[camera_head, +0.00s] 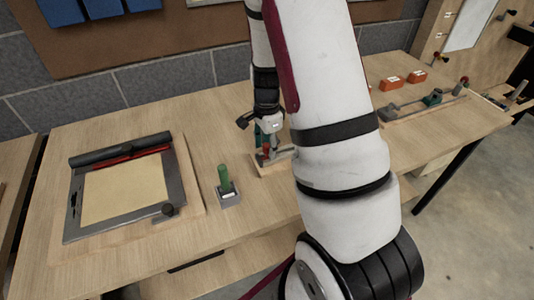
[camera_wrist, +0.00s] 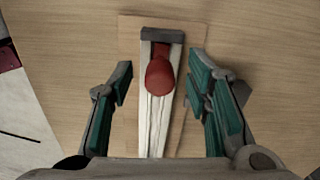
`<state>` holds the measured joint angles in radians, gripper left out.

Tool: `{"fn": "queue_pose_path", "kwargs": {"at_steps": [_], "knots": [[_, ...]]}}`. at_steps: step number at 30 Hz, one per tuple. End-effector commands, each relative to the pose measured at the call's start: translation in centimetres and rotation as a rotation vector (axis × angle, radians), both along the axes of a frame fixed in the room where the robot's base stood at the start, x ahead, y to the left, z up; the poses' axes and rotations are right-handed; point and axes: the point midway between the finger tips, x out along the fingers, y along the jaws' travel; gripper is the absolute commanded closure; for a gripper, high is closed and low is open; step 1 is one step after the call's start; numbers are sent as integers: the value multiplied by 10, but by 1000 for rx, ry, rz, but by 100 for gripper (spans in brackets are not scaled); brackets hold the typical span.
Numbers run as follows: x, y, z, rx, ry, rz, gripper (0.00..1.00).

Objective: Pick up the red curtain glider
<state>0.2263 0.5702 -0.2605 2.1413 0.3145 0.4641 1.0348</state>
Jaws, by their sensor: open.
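The red curtain glider (camera_wrist: 160,74) sits in a pale metal track (camera_wrist: 158,118) near its dark end block (camera_wrist: 162,35), in the wrist view. The track lies on a light wooden board (camera_wrist: 129,48). My gripper (camera_wrist: 160,85) is open, with one green-padded finger on each side of the glider and a gap to both. In the head view my gripper (camera_head: 268,140) is over the board, and the red glider (camera_head: 266,151) shows small between the fingers. My arm hides part of the track there.
A green peg in a grey block (camera_head: 226,184) stands left of the board. A framed panel with a dark roller (camera_head: 120,190) lies further left. Orange blocks (camera_head: 390,83) and a long fixture (camera_head: 425,105) are on the right. Bare tabletop lies between these.

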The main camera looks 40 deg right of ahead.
Motion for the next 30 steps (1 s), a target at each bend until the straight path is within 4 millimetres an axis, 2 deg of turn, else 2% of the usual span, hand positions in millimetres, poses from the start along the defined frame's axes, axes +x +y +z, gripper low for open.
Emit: {"fn": "queue_pose_path", "kwargs": {"at_steps": [3,4,9,22,30], "knots": [[0,0,0,0,0,0,55],[0,0,0,0,0,0,60],[0,0,0,0,0,0,99],[0,0,4,0,-1,0,100],[2,0,29,-1,-4,1,100]]}}
